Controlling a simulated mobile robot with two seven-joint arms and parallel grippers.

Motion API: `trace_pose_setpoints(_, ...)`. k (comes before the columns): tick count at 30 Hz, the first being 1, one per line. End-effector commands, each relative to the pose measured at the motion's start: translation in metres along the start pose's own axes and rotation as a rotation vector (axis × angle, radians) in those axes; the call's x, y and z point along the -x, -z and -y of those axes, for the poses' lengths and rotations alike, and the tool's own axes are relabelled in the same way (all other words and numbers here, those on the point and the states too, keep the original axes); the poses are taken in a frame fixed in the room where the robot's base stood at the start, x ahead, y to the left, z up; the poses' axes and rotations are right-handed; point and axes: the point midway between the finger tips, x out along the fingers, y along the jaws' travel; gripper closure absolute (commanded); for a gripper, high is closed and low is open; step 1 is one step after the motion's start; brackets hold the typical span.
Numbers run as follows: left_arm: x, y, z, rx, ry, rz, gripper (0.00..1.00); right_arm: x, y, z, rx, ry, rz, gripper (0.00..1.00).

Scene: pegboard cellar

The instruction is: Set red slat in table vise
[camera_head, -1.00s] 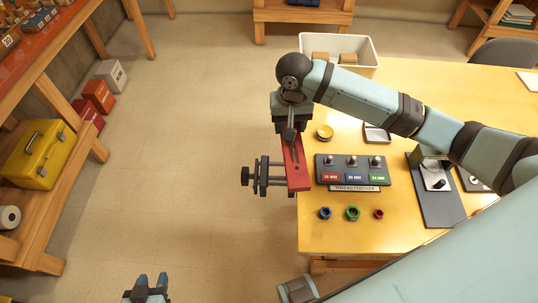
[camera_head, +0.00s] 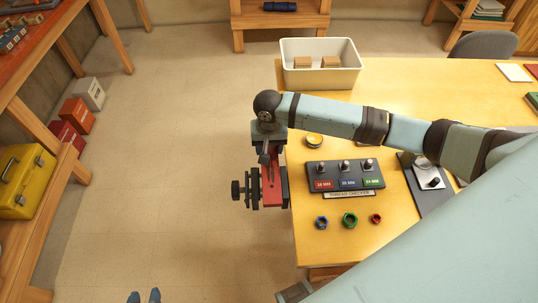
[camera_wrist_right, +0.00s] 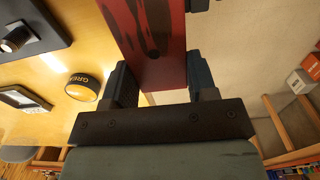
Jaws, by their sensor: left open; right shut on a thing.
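The red slat (camera_head: 272,190) hangs from my right gripper (camera_head: 268,150) at the table's left edge. In the right wrist view the two dark fingers (camera_wrist_right: 160,88) stand on either side of the slat (camera_wrist_right: 152,35), shut on it. The table vise (camera_head: 252,188), dark with a knob on its left, sits at that edge. The slat's lower part appears between its jaws. I cannot tell whether the jaws touch it.
The yellow table (camera_head: 400,228) bears a thread checker (camera_head: 345,174), blue, green and red nuts, a round yellow-topped item (camera_head: 314,140) and a white bin (camera_head: 320,80) with blocks. Open floor (camera_head: 170,150) lies left of the vise. A yellow toolbox (camera_head: 25,180) stands far left.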

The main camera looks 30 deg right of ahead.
Motion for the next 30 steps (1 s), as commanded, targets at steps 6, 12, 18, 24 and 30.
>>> trace_pose_setpoints(6,0.0,0.0,0.0,0.0,0.001,0.0,0.57,-0.02,0.0,0.0,-0.001,-0.001,0.0,0.73)
trace_pose_setpoints(12,0.0,-0.001,0.0,0.0,0.001,0.0,0.57,-0.044,0.0,0.001,0.0,0.001,0.0,0.73)
trace_pose_setpoints(18,0.0,0.0,0.0,0.0,0.001,0.0,0.57,-0.045,0.0,0.0,0.001,0.001,-0.001,0.73)
trace_pose_setpoints(24,0.001,0.002,0.0,0.0,0.0,-0.001,0.57,-0.049,0.0,0.0,0.0,0.0,0.0,0.73)
trace_pose_setpoints(30,0.003,0.005,0.0,0.0,0.0,-0.002,0.57,-0.055,0.0,0.0,0.0,-0.001,0.0,0.73)
